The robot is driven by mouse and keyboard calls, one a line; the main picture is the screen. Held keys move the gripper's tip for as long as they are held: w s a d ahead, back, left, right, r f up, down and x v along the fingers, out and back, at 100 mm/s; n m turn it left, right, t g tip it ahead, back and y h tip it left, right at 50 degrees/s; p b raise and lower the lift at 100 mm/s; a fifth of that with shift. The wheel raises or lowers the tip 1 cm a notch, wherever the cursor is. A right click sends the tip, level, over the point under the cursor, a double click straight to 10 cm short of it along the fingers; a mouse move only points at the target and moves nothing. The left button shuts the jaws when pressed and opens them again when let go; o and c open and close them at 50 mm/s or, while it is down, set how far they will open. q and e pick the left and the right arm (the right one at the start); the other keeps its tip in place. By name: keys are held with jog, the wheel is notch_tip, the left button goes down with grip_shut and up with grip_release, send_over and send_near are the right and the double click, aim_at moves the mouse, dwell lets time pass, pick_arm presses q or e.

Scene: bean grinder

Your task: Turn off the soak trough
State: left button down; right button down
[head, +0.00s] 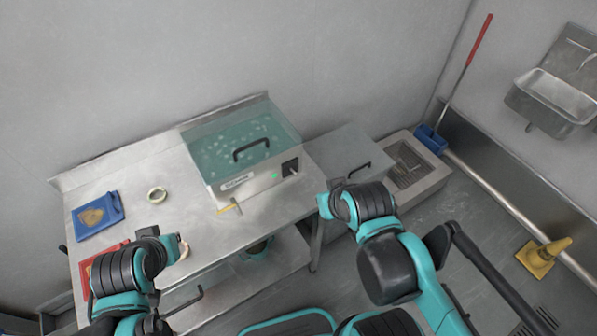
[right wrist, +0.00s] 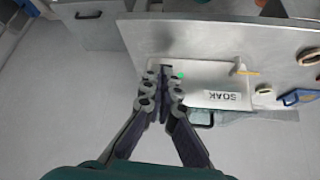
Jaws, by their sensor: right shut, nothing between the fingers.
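The soak trough (head: 212,165) is a steel tank with a clear lid, a black handle and pale bits in teal water. It stands on the steel table. Its front has a label, a lit green light (head: 274,175) and a dark switch panel (head: 290,167). In the right wrist view the SOAK label (right wrist: 228,97) is upside down and the green light (right wrist: 180,76) is lit. My right gripper (right wrist: 164,72) is shut and empty, its tips beside the light, overlapping the panel area; contact is unclear. My left arm is at the table's left front; its fingers cannot be made out.
A yellow lever (head: 229,209) sticks out below the trough.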

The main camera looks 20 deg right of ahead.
jog(key=w+d+r+n+y+p, duration=0.1)
jog(key=w+p, duration=0.4)
jog(key=w, duration=0.7)
jog(key=shift+w+d+r+n+y+p, duration=0.15)
jog(key=shift+d+r+n+y+p, duration=0.2)
jog(key=shift+d+r+y, duration=0.65)
jog(key=shift+a+f, duration=0.25)
jog(key=shift+a, duration=0.05)
jog(key=b, duration=0.4)
send_over(293, 170)
jog(key=s+d, duration=0.2)
notch_tip(293, 170, down, 8)
jog(key=shift+w+r, duration=0.1)
jog(key=shift+w, duration=0.05)
jog(key=shift+s+a+f+b, duration=0.2)
jog(key=shift+f+b, duration=0.15)
jog(key=shift+f, duration=0.65)
jog(key=shift+s+a+f+b, duration=0.15)
jog(key=shift+f+b, duration=0.2)
jog(key=shift+f, duration=0.6)
jog(key=shift+s+f+y+b, duration=0.15)
jog(key=shift+y+b, duration=0.15)
jog(key=shift+b, duration=0.3)
